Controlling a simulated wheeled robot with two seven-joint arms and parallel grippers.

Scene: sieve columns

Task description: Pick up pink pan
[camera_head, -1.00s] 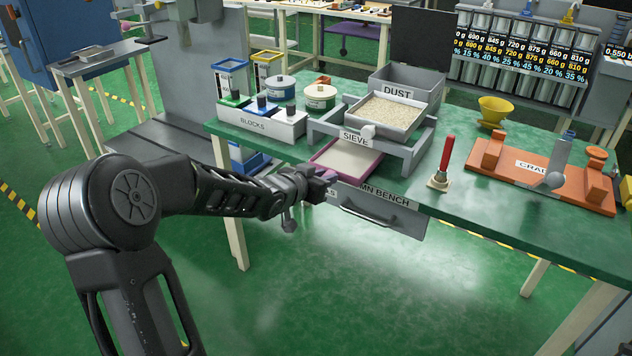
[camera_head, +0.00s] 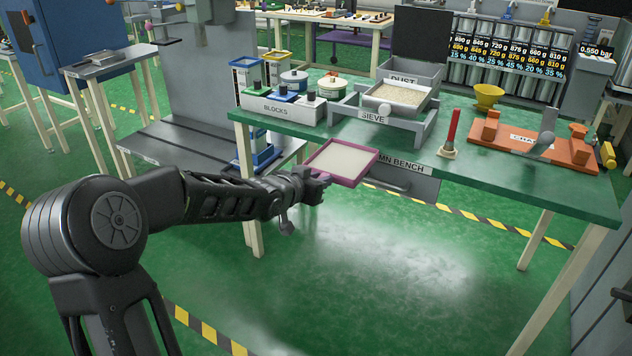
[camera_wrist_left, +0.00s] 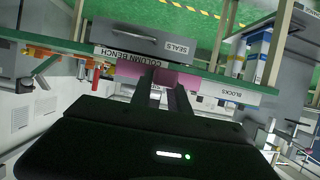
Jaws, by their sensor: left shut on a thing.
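The pink pan (camera_head: 367,172) is a shallow square tray with a pink rim and a pale inside. In the head view it is held out in front of the bench's front edge, clear of the sieve stand. My left gripper (camera_head: 322,181) is shut on the pan's near left rim. In the left wrist view the two fingers meet the pink wall of the pan (camera_wrist_left: 185,79). The sieve (camera_head: 398,100), a grey stand with a tray of pale grains, stands on the bench behind the pan. My right gripper is not in view.
The green bench (camera_head: 480,185) carries a white blocks rack (camera_head: 275,113), a red-handled tool (camera_head: 452,130), an orange cradle (camera_head: 575,150) and a yellow funnel (camera_head: 488,95). A drawer (camera_head: 405,182) hangs under the front edge. Open green floor lies in front.

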